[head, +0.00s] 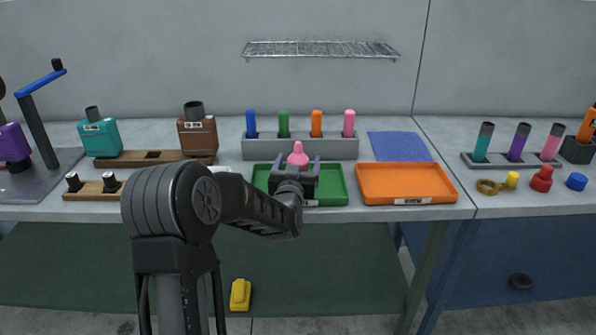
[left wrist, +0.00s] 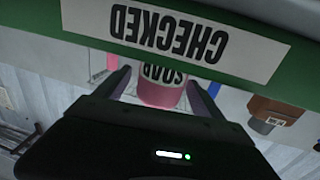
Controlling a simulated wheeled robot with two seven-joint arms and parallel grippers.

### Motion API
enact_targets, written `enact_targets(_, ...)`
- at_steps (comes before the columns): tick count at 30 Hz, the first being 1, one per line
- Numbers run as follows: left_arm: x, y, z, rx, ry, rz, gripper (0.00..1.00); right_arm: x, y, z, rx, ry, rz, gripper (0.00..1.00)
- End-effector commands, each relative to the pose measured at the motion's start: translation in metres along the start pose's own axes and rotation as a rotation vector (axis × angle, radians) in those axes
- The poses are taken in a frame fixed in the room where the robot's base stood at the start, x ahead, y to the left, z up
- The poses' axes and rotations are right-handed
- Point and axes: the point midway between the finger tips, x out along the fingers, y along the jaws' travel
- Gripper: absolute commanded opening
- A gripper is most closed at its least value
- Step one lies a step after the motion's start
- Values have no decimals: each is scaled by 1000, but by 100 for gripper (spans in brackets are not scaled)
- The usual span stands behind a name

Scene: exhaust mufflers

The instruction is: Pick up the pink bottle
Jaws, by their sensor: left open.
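The pink bottle (head: 298,157) stands at the green tray (head: 334,185) on the bench, its tapered top showing above my gripper in the head view. My left gripper (head: 297,165) is open, with its two fingers on either side of the bottle. In the left wrist view the pink bottle (left wrist: 162,92), with a label reading SOAP, sits between the open fingertips (left wrist: 162,85). The tray's front wall with a CHECKED label (left wrist: 190,35) crosses that view. My wrist hides the bottle's lower part in the head view. My right gripper is not in view.
An orange tray (head: 405,183) stands right of the green one. A grey rack (head: 300,147) with blue, green, orange and pink cylinders stands behind. A blue cloth (head: 399,146) lies at the back. Teal (head: 100,138) and brown (head: 197,135) bottles stand at left.

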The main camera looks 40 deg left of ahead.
Motion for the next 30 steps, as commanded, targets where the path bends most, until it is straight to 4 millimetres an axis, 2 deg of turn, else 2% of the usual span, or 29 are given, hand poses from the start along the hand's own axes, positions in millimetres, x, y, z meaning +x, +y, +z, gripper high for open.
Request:
enact_targets(7, 0, 0, 0, 0, 0, 0, 78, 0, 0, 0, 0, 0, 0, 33)
enact_targets(30, 0, 0, 0, 0, 0, 0, 15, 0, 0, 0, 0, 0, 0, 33)
